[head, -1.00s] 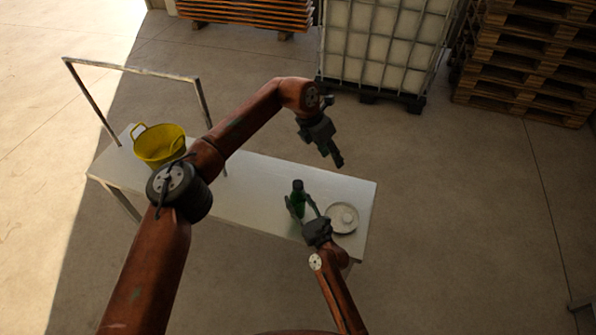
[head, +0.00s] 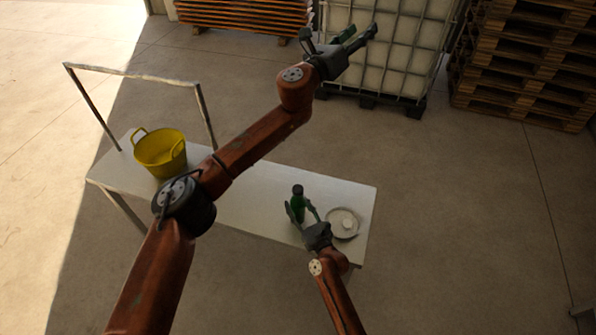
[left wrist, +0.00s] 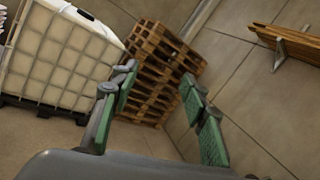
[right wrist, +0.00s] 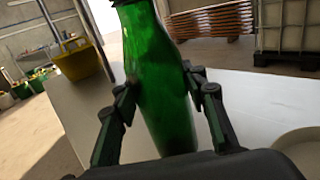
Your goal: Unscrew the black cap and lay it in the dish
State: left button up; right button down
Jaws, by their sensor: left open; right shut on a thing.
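A green bottle (head: 298,208) stands upright near the right end of the bench, with a dark cap (head: 297,188) at its top. My right gripper (head: 300,213) is shut on the bottle's body. In the right wrist view the green glass (right wrist: 158,85) is between its fingers, and the bottle's top is cut off by the frame.
A yellow tub (head: 160,155) stands at the bench's left end beside a metal frame (head: 130,70). The bench (head: 255,180) is bare between tub and bottle. Behind are a caged white tank (head: 390,60) and stacked pallets (head: 525,65).

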jog(key=shift+r, duration=0.1)
pick_arm(q)
jog(key=w+a+f+n+t+y, duration=0.1)
jog(key=w+a+f+n+y, duration=0.5)
jog(key=a+y, duration=0.15)
jog(key=m+g+y, duration=0.5)
jog(key=g+y, duration=0.1)
jog(key=g, duration=1)
send_over(298, 190)
notch_tip(298, 190, down, 29)
jog(key=shift+f, duration=0.1)
jog(key=shift+s+a+f, duration=0.1)
jog(key=shift+s+f, duration=0.1)
notch_tip(298, 190, down, 8)
jog(key=shift+w+r, duration=0.1)
jog(key=shift+r, duration=0.15)
jog(key=shift+c, duration=0.7)
